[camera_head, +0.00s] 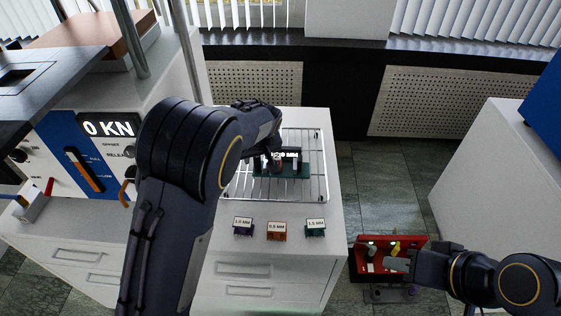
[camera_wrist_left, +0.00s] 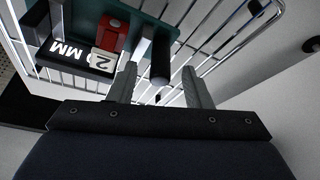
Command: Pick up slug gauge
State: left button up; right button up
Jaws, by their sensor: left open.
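A green block (camera_head: 293,171) with a black-and-white "MM" label stands on a wire rack (camera_head: 316,150). In the left wrist view the green block (camera_wrist_left: 150,28) carries a red piece, a label reading "2" and "MM" (camera_wrist_left: 85,55), and a dark cylinder (camera_wrist_left: 160,62). I cannot tell for sure which part is the slug gauge. My left gripper (camera_wrist_left: 160,76) is open, its fingers on either side of the dark cylinder with gaps showing. In the head view my left arm partly covers the block. My right gripper (camera_head: 400,264) is at a red tray (camera_head: 365,243); its jaws are unclear.
Small blue (camera_head: 243,229), orange (camera_head: 277,232) and green (camera_head: 315,229) labelled blocks stand in front of the rack on the white cabinet. A press with a "0 KN" display (camera_head: 109,127) stands left.

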pick_arm(q)
jog(key=shift+w+a+f, duration=0.1)
jog(key=shift+w+f, duration=0.1)
jog(key=shift+f, duration=0.3)
grip_shut()
jog(key=shift+r, duration=0.1)
